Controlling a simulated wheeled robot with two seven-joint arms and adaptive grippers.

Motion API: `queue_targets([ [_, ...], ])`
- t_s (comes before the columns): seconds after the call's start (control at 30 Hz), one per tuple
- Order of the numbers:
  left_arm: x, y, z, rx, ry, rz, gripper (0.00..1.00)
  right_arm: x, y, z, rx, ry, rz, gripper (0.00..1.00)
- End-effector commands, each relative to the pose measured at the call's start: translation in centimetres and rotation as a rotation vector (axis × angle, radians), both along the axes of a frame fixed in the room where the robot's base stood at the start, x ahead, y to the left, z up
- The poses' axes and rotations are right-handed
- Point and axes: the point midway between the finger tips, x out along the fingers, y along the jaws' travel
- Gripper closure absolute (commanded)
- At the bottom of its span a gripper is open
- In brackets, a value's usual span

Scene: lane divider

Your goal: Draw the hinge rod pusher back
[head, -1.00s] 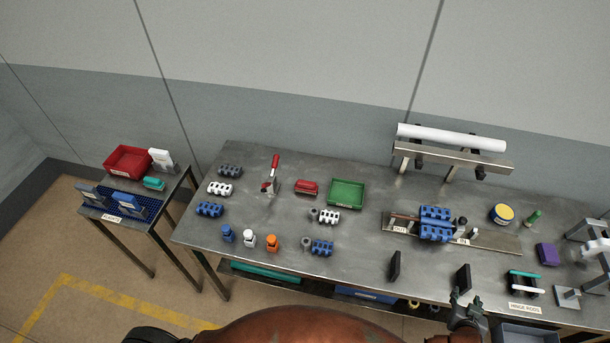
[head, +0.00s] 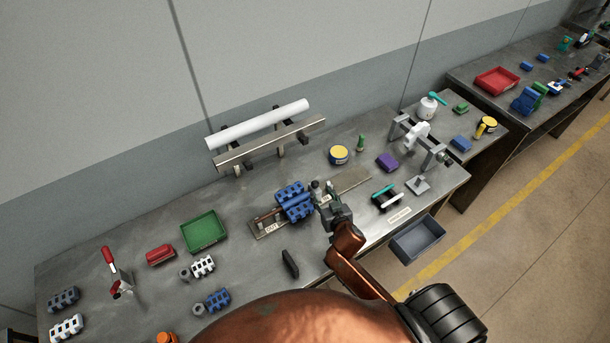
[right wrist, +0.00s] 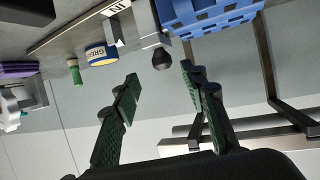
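The hinge rod pusher shows in the right wrist view as a grey metal block with a black knob (right wrist: 162,58), beside the blue hinge block (right wrist: 210,14). In the head view the blue hinge block (head: 294,201) sits on a metal fixture plate (head: 352,180) on the bench. My right gripper (head: 324,196) is at the right side of that block, partly covering the pusher area. In the right wrist view my right gripper (right wrist: 160,76) has its fingers apart, with the knob just beyond and between the tips; contact cannot be seen. My left gripper is not in view.
A yellow-topped grease tin (head: 339,154), a green-handled tool (head: 361,143) and a purple block (head: 387,162) stand behind and right of the fixture. A black upright plate (head: 290,264) stands in front. A rail with a white roll (head: 258,124) is at the back.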

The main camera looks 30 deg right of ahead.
Motion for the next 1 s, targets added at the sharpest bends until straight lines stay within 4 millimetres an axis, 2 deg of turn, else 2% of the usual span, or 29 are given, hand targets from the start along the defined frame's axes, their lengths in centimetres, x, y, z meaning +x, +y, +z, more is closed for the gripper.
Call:
queue_targets([
  [0.13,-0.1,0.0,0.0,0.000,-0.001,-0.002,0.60,1.2,0.2,-0.3,-0.001,-0.004,0.009,0.60],
  [0.4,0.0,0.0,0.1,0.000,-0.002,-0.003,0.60,5.5,0.2,-1.8,-0.001,-0.004,0.021,0.60],
  [0.53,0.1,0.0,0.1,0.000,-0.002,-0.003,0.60,6.9,0.0,-2.5,0.000,-0.004,0.022,0.60],
  [0.7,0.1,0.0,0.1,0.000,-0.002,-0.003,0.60,7.7,-0.3,-2.9,-0.001,-0.003,0.020,0.60],
  [0.97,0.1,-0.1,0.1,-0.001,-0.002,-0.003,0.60,7.7,-0.4,-3.0,0.000,-0.003,0.018,0.60],
  [1.0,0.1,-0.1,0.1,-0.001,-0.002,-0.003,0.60,7.7,-0.4,-3.0,0.000,-0.003,0.018,0.63],
])
